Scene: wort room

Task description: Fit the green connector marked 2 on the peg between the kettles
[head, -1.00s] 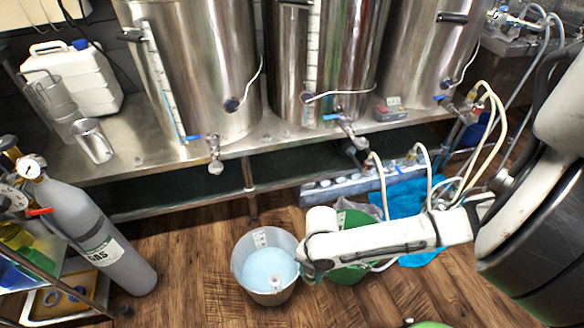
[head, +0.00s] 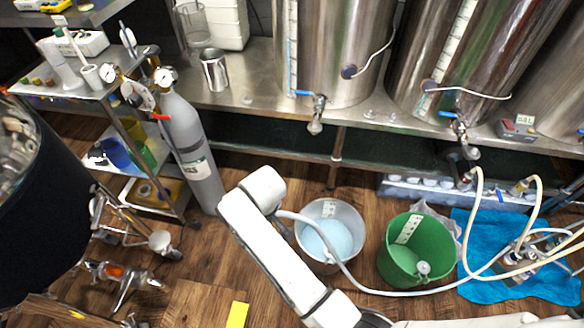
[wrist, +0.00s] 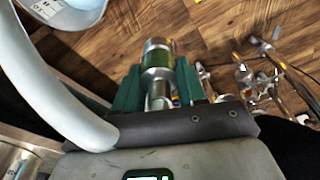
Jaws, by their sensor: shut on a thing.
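My gripper (wrist: 158,84) shows in the wrist view with its two dark green fingers shut on a metal cylindrical connector (wrist: 157,54). No mark 2 is readable on it. A pale hose (wrist: 52,85) curves past on the left. In the head view the gripper is hidden at the end of my white arm, left of the buckets; the hose (head: 372,287) runs from there to the right. The left kettle (head: 335,45) and middle kettle (head: 470,60) stand on the steel bench. Small pale stubs (head: 370,114) sit on the bench between them; I cannot tell whether one is the peg.
A white bucket (head: 345,212) and green bucket (head: 387,268) stand on the floor right of my arm's end. A gas cylinder (head: 187,140) and trolley (head: 85,90) are left. Kettle taps (head: 316,115) overhang the bench front. A blue cloth (head: 490,292) with fittings lies right.

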